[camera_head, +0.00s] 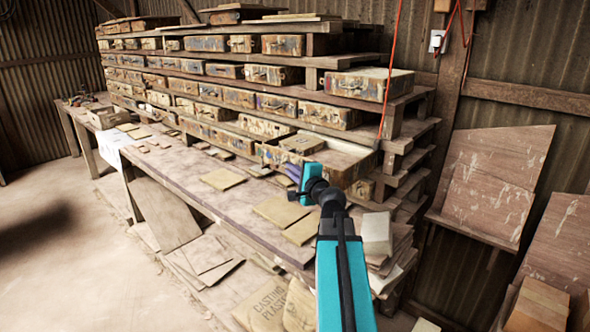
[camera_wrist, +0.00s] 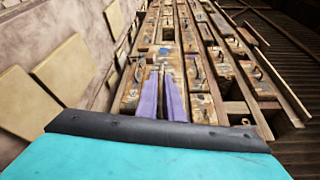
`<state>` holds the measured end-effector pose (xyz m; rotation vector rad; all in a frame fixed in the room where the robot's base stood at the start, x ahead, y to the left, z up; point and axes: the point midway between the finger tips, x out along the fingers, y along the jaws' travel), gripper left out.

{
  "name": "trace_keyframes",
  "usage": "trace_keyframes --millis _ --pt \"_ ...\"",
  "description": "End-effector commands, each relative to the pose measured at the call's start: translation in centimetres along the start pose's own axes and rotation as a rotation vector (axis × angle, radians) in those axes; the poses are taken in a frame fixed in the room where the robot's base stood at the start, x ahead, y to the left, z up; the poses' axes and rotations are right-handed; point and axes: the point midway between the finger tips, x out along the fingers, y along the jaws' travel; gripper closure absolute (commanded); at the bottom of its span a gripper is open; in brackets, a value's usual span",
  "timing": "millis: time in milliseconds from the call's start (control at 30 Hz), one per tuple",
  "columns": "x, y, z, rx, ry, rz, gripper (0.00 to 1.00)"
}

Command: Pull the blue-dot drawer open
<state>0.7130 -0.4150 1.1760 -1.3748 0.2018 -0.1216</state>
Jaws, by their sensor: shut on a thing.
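The drawer (camera_head: 345,176) stands pulled out from the lower right of the rack, its pale inside showing. My gripper (camera_head: 295,172), with purple fingers, is at its front face. In the wrist view the fingers (camera_wrist: 161,76) are close together against a worn drawer front, shut on what seems to be its handle, which they mostly hide. A small blue mark (camera_wrist: 164,50) shows just beyond the fingertips. In the head view the arm and fingers cover part of the front, and no blue dot can be made out there.
A wooden rack (camera_head: 400,146) holds several rows of worn drawers with handles. The workbench (camera_head: 190,172) below carries flat tan tiles (camera_head: 223,179). A small block (camera_head: 302,144) sits in the open drawer. Stacked pale blocks (camera_head: 377,234) stand right of my arm; sacks (camera_head: 268,306) lie below the bench.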

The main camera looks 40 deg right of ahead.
Motion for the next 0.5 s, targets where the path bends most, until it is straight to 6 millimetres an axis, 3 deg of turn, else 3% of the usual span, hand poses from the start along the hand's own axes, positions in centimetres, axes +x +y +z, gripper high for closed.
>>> trace_keyframes --millis 33,400,433,500 --pt "0.1 0.2 0.6 0.008 -0.016 0.005 1.0" --pt "-0.1 -0.1 -0.5 0.008 -0.003 0.001 1.0" --pt "-0.2 -0.1 -0.5 0.008 -0.002 0.001 0.88" --pt "-0.2 -0.2 -0.7 0.007 0.001 0.0 0.76"
